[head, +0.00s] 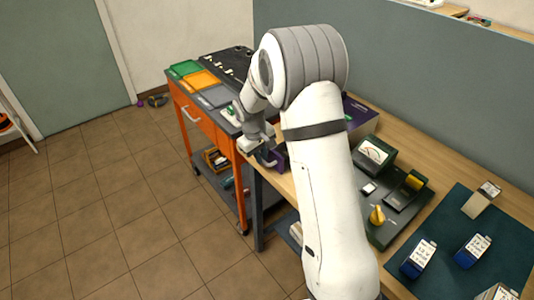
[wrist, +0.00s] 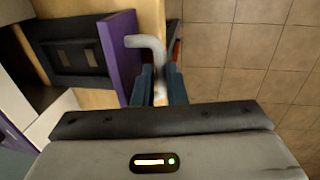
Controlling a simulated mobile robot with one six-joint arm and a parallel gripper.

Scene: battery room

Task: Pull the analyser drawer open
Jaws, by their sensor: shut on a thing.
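The analyser's purple drawer front (wrist: 122,50) stands on edge in the wrist view, with a grey bent handle (wrist: 148,43) on its right side. My gripper (wrist: 160,88) is shut on this handle, one dark finger on each side of it. In the head view my gripper (head: 262,152) is at the bench's left end, beside a small visible piece of the purple drawer (head: 280,160). My arm hides most of the analyser (head: 360,112). A dark part with two pale slots (wrist: 78,57) lies behind the drawer front. How far the drawer is out is unclear.
An orange cart (head: 196,118) with green, orange and grey trays stands beyond the bench. A meter unit (head: 372,155) and a dark mat (head: 490,235) with blue-and-white boxes lie on the bench to the right. The tiled floor (head: 120,200) at left is clear.

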